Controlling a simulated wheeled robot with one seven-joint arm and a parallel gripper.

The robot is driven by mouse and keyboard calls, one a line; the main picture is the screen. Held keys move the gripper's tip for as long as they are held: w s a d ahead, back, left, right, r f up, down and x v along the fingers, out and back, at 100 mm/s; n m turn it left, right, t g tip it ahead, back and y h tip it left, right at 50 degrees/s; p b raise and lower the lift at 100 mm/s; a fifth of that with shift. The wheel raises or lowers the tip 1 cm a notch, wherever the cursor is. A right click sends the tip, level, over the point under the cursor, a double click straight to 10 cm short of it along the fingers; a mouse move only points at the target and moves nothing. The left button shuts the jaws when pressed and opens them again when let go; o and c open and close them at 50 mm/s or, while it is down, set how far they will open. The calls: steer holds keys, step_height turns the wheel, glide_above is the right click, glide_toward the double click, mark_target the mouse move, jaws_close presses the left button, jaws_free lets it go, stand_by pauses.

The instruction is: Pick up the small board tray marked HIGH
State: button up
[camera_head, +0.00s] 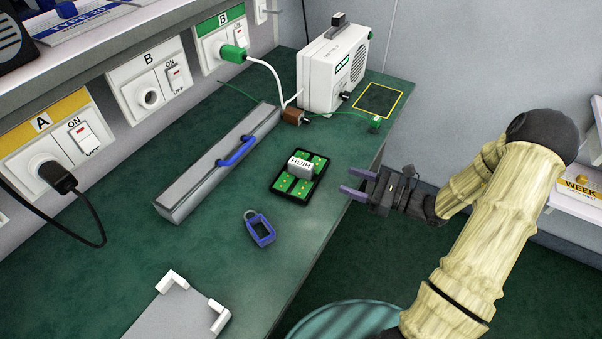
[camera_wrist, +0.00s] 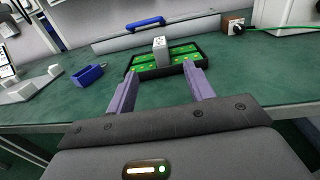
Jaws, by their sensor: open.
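The small board tray (camera_head: 280,195) is a black frame with green boards in it. It lies on the green bench top, and a pale grey block marked HIGH (camera_head: 300,166) stands on it. In the wrist view the tray (camera_wrist: 137,67) lies ahead, beyond the fingertips, with the block (camera_wrist: 161,46) upright on it. My gripper (camera_head: 356,182) is to the right of the tray, at the bench's edge, apart from it. Its two purple fingers are spread and empty; they also show in the wrist view (camera_wrist: 160,72).
A long grey box with a blue handle (camera_head: 239,150) lies behind the tray. A white unit (camera_head: 334,72) with cables stands at the far end, near a yellow outlined square (camera_head: 379,100). A grey corner-stopped plate (camera_head: 178,312) is at the front.

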glide_toward(301, 163)
steer(key=x, duration=0.5)
steer(key=shift+f, duration=0.15)
steer(key=shift+f+b+x, duration=0.2)
steer(key=shift+b+x, duration=0.15)
steer(key=shift+x, duration=2.2)
jaws_close()
step_height(301, 163, up, 10)
steer(key=shift+r+p, duration=0.1)
steer(key=shift+p, duration=0.7)
